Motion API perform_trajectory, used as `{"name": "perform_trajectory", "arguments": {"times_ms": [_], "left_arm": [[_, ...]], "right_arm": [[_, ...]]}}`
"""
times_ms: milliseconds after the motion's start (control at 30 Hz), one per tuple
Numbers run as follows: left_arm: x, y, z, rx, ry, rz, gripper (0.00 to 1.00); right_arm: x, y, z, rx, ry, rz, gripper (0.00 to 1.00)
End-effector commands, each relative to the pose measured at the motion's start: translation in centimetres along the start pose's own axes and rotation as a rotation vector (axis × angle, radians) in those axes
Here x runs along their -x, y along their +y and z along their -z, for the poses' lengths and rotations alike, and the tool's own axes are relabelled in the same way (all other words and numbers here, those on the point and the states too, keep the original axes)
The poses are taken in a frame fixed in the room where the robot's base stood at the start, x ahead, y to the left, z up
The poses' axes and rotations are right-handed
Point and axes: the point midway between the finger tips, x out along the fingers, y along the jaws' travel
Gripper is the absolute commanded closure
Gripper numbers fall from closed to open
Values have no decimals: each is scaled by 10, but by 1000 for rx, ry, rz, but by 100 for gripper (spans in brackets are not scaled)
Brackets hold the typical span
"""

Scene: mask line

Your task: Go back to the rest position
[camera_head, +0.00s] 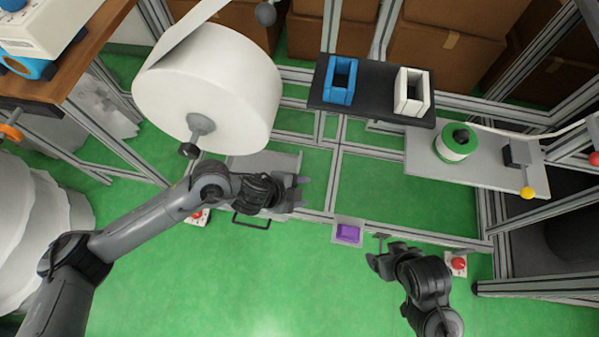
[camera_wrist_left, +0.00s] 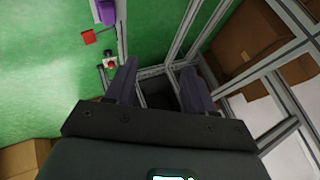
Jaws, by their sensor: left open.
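My left arm comes in from the left in the head view, and its gripper (camera_head: 299,193) is in front of the frame, left of the purple bin. In the left wrist view the left gripper (camera_wrist_left: 158,86) has its two fingers apart with nothing between them. My right gripper (camera_head: 376,250) is at the lower right in the head view, near the purple bin (camera_head: 348,234). Its fingers are small and partly turned away, so I cannot tell whether it is open or shut.
A large white roll (camera_head: 225,85) hangs at the upper left. A black shelf (camera_head: 371,100) bears a blue holder (camera_head: 341,80) and a white holder (camera_head: 411,92). A grey plate (camera_head: 423,162) bears a green-and-white spool (camera_head: 455,146). A red button (camera_head: 458,263) is near the right arm. Green floor is open in front.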

Motion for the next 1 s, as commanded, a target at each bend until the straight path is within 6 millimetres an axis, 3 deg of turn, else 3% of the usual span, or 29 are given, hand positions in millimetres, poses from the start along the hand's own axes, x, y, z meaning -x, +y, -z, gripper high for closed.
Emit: {"name": "perform_trajectory", "arguments": {"times_ms": [167, 267, 367, 500, 600, 700, 800, 900, 1000], "left_arm": [[0, 4, 1, 5, 1, -10, 46], [0, 21, 6, 26, 10, -43, 46], [1, 51, 23, 68, 40, -102, 46], [16, 90, 72, 176, 130, -174, 46], [41, 101, 122, 298, 222, -181, 46], [71, 92, 159, 451, 281, -138, 46], [104, 71, 178, 621, 295, -63, 46], [140, 49, 174, 808, 255, 32, 46], [181, 32, 145, 1009, 156, 134, 46]], "right_arm": [[3, -1, 1, -4, 0, 3, 22], [12, -1, 4, -6, 0, 5, 22], [30, -1, 10, -8, -1, 6, 22], [65, 0, 21, -8, 0, 7, 22], [94, 2, 31, -8, 2, 7, 22], [122, 3, 40, -7, 3, 6, 22], [149, 5, 48, -5, 3, 4, 22], [176, 6, 57, -2, 2, 1, 22], [202, 8, 65, 1, 1, -1, 22]]}}
